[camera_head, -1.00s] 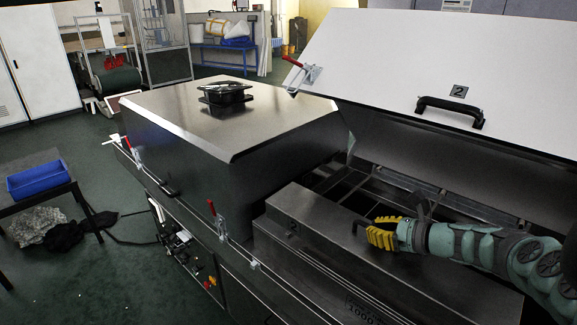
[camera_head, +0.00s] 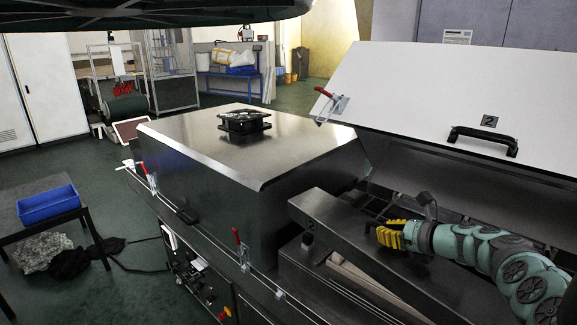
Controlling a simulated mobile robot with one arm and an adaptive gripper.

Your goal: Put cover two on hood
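A long dark metal cover (camera_head: 335,216) with a "2" on its near-left end lies right of centre. A pale strip shows below its front side. The big steel hood (camera_head: 215,150) stands to its left, with a black square fitting (camera_head: 244,121) on its top. A raised white lid (camera_head: 445,105), also marked 2, has a black handle (camera_head: 484,140) and stands open behind the cover. My gripper (camera_head: 407,220), with yellow pads and a dark finger, is at the cover's upper side. Its grasp is hidden, so contact with the cover is unclear.
Red toggle clamps stand at the hood's front edge (camera_head: 241,249) and on the lid (camera_head: 326,103). A blue bin (camera_head: 49,205) sits on a dark table at the left, with grey and black cloth below. The floor between table and machine is mostly open.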

